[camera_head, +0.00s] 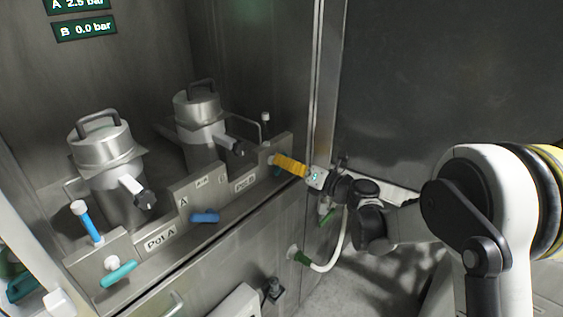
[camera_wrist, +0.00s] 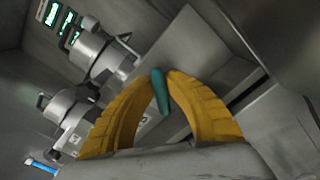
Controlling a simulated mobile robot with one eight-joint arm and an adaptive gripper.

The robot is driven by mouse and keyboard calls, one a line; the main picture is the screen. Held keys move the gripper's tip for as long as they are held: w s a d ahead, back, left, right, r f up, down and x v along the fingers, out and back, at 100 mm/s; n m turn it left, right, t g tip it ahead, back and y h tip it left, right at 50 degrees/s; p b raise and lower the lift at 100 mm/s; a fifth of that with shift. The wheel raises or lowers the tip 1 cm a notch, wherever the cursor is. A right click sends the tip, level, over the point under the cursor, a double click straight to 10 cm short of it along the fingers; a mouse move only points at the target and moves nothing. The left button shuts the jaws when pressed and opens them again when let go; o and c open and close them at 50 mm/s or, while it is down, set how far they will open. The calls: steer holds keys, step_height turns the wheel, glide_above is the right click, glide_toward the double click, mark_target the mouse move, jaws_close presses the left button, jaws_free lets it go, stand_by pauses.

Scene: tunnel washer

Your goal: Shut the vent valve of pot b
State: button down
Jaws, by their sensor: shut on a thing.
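Pot B (camera_head: 200,112) is the farther steel pot with a clamped lid, behind a panel labelled "Pot B" (camera_head: 245,183). A teal valve handle (camera_head: 277,170) shows at the right end of that panel, mostly hidden by my gripper (camera_head: 277,162). In the wrist view the teal handle (camera_wrist: 160,92) stands between the tips of my yellow fingers (camera_wrist: 163,75). The fingers are closed on its two sides, and its lower end sticks out between them. Whether this handle is the vent valve, and how it is turned, I cannot tell.
Pot A (camera_head: 105,160) stands nearer at left, with its own teal handle (camera_head: 118,273). A blue handle (camera_head: 205,217) sits on the front panel. The display (camera_head: 85,30) reads A 2.5 bar, B 0.0 bar. A white hose (camera_head: 335,250) hangs below my gripper.

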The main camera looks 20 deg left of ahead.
steer(key=m, duration=0.5)
steer(key=shift+w+f+m, duration=0.15)
steer(key=shift+f+m, duration=0.1)
steer(key=shift+m, duration=0.05)
steer(key=shift+f+m+b, duration=0.2)
steer(key=shift+m+b, duration=0.15)
steer(key=shift+m, duration=1.95)
steer(key=c, duration=1.4)
jaws_free()
steer(key=v, duration=1.2)
